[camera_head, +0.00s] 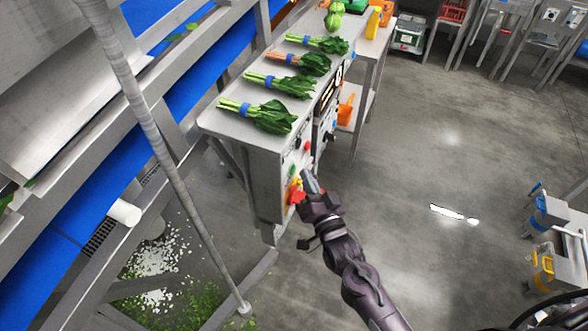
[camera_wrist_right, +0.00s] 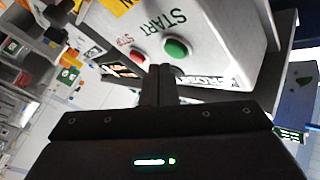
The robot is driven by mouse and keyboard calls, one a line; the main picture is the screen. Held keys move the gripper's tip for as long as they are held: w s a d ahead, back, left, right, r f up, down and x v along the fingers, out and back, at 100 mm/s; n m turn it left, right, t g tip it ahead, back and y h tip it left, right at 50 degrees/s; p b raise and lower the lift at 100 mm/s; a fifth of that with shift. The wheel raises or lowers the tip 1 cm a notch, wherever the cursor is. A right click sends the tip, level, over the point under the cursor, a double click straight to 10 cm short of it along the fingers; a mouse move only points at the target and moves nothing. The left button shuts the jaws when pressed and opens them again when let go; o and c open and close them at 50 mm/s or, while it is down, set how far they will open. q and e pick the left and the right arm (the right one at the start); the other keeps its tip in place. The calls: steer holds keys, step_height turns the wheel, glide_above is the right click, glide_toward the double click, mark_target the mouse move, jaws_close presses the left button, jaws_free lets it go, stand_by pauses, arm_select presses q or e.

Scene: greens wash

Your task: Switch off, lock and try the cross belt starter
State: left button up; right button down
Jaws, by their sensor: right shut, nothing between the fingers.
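The starter box is the pale grey panel on the end of the steel bench (camera_head: 268,185) in the head view. A red and yellow switch handle (camera_head: 297,192) is low on it, with a green button (camera_head: 291,170) above. My right gripper (camera_head: 311,180) is shut and empty, close in front of the panel beside the handle. In the right wrist view, a green START button (camera_wrist_right: 176,49) and a red STOP button (camera_wrist_right: 138,55) lie just beyond the shut fingertips (camera_wrist_right: 160,72); the lettering is upside down. Whether the fingers touch anything I cannot tell. My left gripper is out of view.
Several bunches of greens (camera_head: 268,117) lie on the bench top. A blue conveyor belt (camera_head: 85,200) and a slanting grey pipe (camera_head: 160,140) are at the left. Open concrete floor (camera_head: 430,150) is to the right.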

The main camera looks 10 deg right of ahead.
stand_by(0.7)
steer(key=shift+w+a, duration=0.25)
steer(key=shift+a, duration=0.1)
steer(key=shift+w+a, duration=0.25)
steer(key=shift+a, duration=0.15)
stand_by(0.6)
steer(key=shift+s+d, duration=0.1)
steer(key=shift+d, duration=0.05)
stand_by(0.3)
steer(key=shift+s+d+p, duration=0.3)
steer(key=shift+s+d, duration=0.1)
steer(key=shift+d, duration=0.15)
steer(key=shift+d, duration=0.1)
steer(key=s+d+p, duration=0.1)
steer(key=d, duration=0.1)
steer(key=s+d, duration=0.1)
steer(key=d, duration=0.1)
steer(key=shift+s+p, duration=0.4)
